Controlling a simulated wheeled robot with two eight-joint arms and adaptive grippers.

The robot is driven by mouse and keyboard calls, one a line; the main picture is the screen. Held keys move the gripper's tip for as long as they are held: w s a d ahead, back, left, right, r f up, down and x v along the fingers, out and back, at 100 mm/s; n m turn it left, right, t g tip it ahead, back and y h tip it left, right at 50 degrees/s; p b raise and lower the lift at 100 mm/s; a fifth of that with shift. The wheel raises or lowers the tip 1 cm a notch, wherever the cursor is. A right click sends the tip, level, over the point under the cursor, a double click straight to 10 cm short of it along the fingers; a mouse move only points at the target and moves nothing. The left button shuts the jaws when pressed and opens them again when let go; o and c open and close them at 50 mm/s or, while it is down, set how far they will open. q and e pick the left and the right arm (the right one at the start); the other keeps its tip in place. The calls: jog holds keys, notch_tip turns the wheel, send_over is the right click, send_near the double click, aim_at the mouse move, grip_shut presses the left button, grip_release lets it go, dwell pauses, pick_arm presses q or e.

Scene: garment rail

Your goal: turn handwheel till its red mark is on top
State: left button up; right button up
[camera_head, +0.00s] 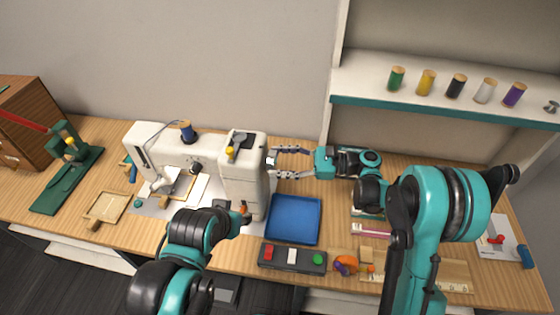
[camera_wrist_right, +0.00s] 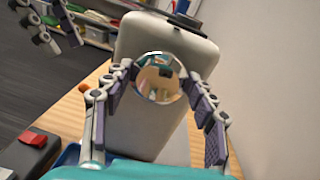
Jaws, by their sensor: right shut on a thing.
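The white sewing machine (camera_head: 243,175) stands at the middle of the table. Its handwheel (camera_wrist_right: 159,78) is a shiny round disc on the machine's right end, facing the right wrist camera. My right gripper (camera_head: 272,165) reaches in from the right, and its fingers are shut on the wheel's rim from two sides, as the right wrist view (camera_wrist_right: 159,84) also shows. I cannot make out a red mark on the wheel; reflections cover its face. My left arm ends in front of the machine; my left gripper (camera_wrist_right: 55,28) shows at the upper left of the wrist view, its fingers apart and empty.
A blue tray (camera_head: 293,220) lies right of the machine. In front is a dark box with red, white and green buttons (camera_head: 292,257). A shelf (camera_head: 440,108) with several thread spools is at the back right. A green-based tool (camera_head: 68,180) stands at the left.

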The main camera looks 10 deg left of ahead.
jog(key=n+t+b, duration=0.1)
jog(key=n, duration=0.6)
jog(key=n+t+b, duration=0.1)
jog(key=n, duration=0.7)
jog(key=n+t, duration=0.1)
jog(key=n, duration=0.7)
jog(key=shift+s+f+h+b, duration=0.2)
jog(key=shift+s+h+b, duration=0.1)
jog(key=shift+b, duration=0.1)
jog(key=shift+n, duration=0.3)
jog(key=o, duration=1.2)
jog(key=shift+c, duration=0.2)
